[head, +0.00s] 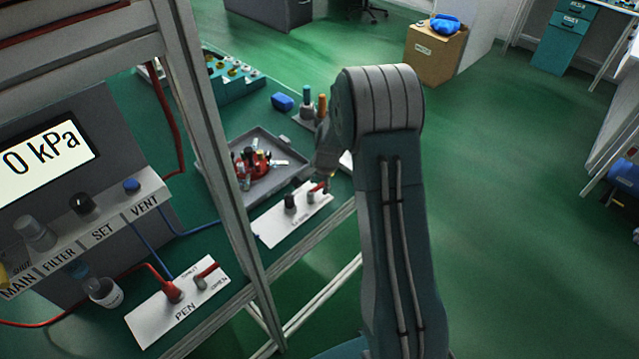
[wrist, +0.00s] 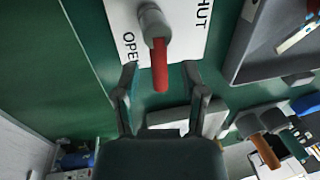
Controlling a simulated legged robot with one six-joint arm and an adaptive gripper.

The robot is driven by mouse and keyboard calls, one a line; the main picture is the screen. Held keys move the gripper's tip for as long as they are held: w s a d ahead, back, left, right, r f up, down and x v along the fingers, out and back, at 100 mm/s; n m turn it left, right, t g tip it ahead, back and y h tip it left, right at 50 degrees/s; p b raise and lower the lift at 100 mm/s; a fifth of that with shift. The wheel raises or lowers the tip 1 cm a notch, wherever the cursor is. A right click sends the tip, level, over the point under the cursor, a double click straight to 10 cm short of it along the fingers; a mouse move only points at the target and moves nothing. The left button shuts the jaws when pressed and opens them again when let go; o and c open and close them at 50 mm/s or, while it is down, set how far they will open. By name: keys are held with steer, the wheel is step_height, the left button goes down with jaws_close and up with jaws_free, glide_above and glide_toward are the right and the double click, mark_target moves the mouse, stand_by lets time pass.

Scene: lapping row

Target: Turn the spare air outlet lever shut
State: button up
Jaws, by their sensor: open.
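The spare air outlet is a white plate (head: 280,225) with a dark fitting and a small lever (head: 318,188); its lettering is too small to read in the head view. In the wrist view the plate (wrist: 188,45) carries the words OPEN and SHUT. The lever has a grey hub and a red handle (wrist: 160,68), which points down the picture past the plate's edge, nearer OPEN. My gripper (wrist: 162,98) is open, its fingers on either side of the handle's end with gaps visible. In the head view my gripper (head: 325,165) is partly hidden behind my arm.
A similar PEN plate (head: 150,315) with a red lever is at lower left. A grey tray (head: 265,185) of parts lies behind the spare plate. A metal frame post (head: 215,150) stands between the two plates. Bottles (head: 308,105) stand beyond the tray.

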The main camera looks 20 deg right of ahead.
jaws_close()
steer(key=shift+w+n, duration=0.15)
steer(key=shift+n, duration=0.15)
steer(key=n, duration=0.2)
steer(key=w+n, duration=0.1)
steer(key=shift+a+n+y, duration=0.3)
steer(key=shift+n+y, duration=0.1)
steer(key=n, duration=0.1)
steer(key=a+n, duration=0.1)
steer(key=n, duration=0.1)
steer(key=w+n+g, duration=0.1)
steer(key=n, duration=0.1)
steer(key=shift+a, duration=0.15)
steer(key=n, duration=0.2)
steer(key=a+n+g, duration=0.1)
steer(key=n, duration=0.1)
steer(key=shift+w+y, duration=0.1)
steer(key=shift+y, duration=0.2)
steer(key=shift+a+n+g, duration=0.2)
steer(key=shift+a+n, duration=0.15)
steer(key=shift+n, duration=0.8)
steer(key=shift+a+n+g, duration=0.2)
steer(key=shift+a+n, duration=0.1)
steer(key=shift+n, duration=0.85)
